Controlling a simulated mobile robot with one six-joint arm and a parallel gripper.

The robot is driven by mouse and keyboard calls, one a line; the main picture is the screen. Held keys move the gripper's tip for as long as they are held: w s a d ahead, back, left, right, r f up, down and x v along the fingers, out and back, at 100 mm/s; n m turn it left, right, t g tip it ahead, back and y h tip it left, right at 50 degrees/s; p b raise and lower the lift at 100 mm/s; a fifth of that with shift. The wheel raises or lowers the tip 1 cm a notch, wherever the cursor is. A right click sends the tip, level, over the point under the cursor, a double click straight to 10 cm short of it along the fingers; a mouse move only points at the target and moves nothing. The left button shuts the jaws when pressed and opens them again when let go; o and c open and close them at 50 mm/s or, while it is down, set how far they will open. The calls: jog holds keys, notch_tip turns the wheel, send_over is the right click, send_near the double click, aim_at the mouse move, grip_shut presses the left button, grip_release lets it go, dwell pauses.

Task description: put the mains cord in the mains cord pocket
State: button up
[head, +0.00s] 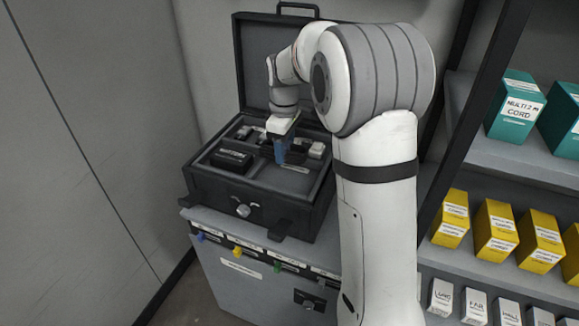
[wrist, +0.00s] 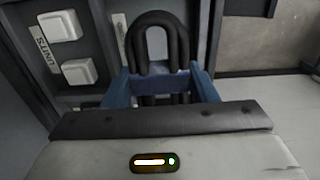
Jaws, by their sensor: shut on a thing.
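The mains cord (wrist: 184,40), a black coil bundled into a long loop, stands between the blue fingers of my gripper (wrist: 160,88) in the wrist view. The gripper is shut on it. In the head view my gripper (head: 281,150) points down over the open black case (head: 238,200), right of its middle. The cord can hardly be told from the dark case there. The mains cord pocket cannot be made out by its label. A pale label strip (wrist: 119,38) lies just left of the cord. I cannot tell whether the cord touches the case floor.
A black box (head: 231,157) sits in the case's left part. White blocks (wrist: 62,26) lie beside a "UNITS" label. The raised lid (head: 262,60) stands behind. The case rests on a grey cabinet (head: 235,275). Shelves with yellow boxes (head: 496,232) and teal boxes (head: 515,106) stand right.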

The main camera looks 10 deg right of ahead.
send_over(287, 180)
notch_tip(287, 180, down, 5)
jog(key=shift+w+a+r, duration=0.1)
jog(key=shift+f+p, duration=0.3)
jog(key=shift+f, duration=1.45)
jog(key=shift+f, duration=0.1)
jog(key=o, duration=1.1)
jog(key=shift+c, duration=0.2)
